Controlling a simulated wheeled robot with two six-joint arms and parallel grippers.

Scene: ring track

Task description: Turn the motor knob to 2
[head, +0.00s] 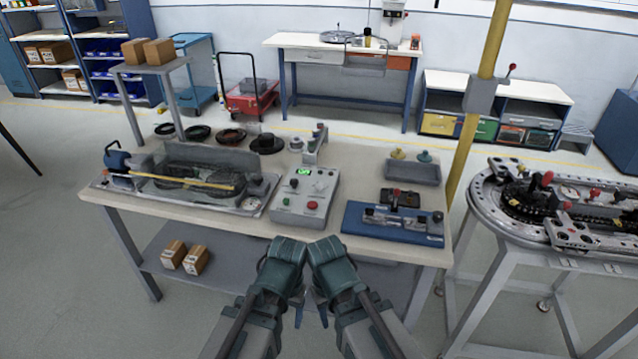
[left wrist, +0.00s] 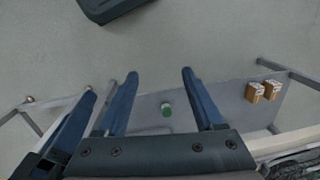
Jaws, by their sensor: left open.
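The grey control box (head: 305,195) sits on the bench, front centre, in the head view. The motor knob's marks are too small to read. My left gripper (head: 298,313) hangs in front of the bench edge, below and apart from the box, fingers down. In the left wrist view its two blue fingers (left wrist: 160,74) are spread with nothing held between them. My right gripper (head: 322,312) hangs just beside it; its jaw opening is unclear.
A track fixture with a gauge (head: 180,183) stands left of the box, a blue fixture (head: 393,223) right. A yellow post (head: 470,130) and the ring track table (head: 560,260) are farther right. Cardboard boxes (head: 185,257) lie on the lower shelf.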

